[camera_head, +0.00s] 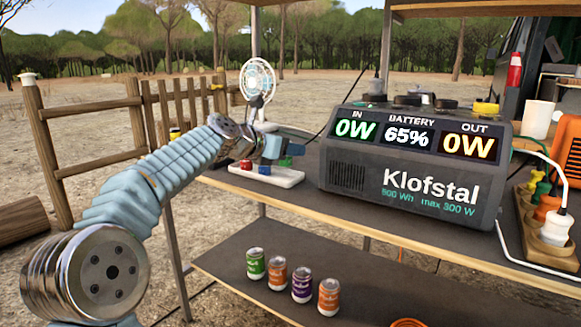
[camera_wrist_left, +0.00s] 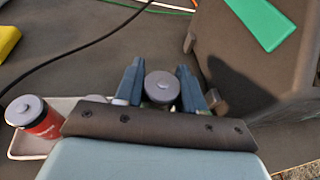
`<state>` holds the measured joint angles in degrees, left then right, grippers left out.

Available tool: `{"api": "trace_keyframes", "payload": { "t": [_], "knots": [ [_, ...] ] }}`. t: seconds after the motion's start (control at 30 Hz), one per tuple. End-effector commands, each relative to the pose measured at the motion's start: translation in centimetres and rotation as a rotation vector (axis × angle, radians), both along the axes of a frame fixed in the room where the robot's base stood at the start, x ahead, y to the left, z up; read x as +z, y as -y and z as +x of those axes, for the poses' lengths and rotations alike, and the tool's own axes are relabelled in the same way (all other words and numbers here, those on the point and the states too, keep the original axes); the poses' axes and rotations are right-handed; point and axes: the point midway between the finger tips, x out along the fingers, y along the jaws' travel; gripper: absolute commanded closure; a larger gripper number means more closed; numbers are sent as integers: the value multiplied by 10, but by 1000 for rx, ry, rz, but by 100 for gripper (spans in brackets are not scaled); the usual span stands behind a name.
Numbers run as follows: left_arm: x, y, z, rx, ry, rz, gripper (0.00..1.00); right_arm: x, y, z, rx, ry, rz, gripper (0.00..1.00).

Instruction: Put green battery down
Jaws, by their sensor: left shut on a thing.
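My left gripper (camera_head: 284,150) is at the left end of the power station, over the right part of a small white tray (camera_head: 290,181). In the left wrist view its two blue fingers (camera_wrist_left: 162,84) are shut on an upright battery with a grey top (camera_wrist_left: 162,86). A bit of green (camera_head: 285,162) shows below the gripper in the head view, which fits the green battery. The gripper hides most of it, and I cannot tell whether its base touches the tray. A red battery (camera_wrist_left: 40,124) stands on the tray (camera_wrist_left: 28,148) at the left. My right gripper is not in view.
The Klofstal power station (camera_head: 400,170) stands close on the right of the gripper. A small fan (camera_head: 257,80) stands behind. A black cable (camera_wrist_left: 85,45) runs across the tabletop. Several cans (camera_head: 302,285) stand on the lower shelf.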

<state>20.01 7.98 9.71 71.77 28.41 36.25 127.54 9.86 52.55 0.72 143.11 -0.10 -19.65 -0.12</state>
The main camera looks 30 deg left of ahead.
Motion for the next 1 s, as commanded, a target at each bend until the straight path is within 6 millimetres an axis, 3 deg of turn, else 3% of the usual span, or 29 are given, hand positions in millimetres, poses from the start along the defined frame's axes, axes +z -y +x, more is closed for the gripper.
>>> {"api": "trace_keyframes", "payload": {
  "t": [0.07,0.13,0.5,0.53,0.67,1.0],
  "knots": [
    [-24,3,2,0,-1,-1,100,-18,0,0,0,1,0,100],
    [-35,2,2,0,-1,-1,100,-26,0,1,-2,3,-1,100],
    [-37,3,2,0,0,0,100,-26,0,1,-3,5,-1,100],
    [-36,3,2,-1,0,0,58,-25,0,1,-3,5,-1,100],
    [-36,3,2,-1,0,0,38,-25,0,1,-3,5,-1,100],
    [-33,2,1,0,0,0,36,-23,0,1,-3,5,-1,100]
  ]
}}
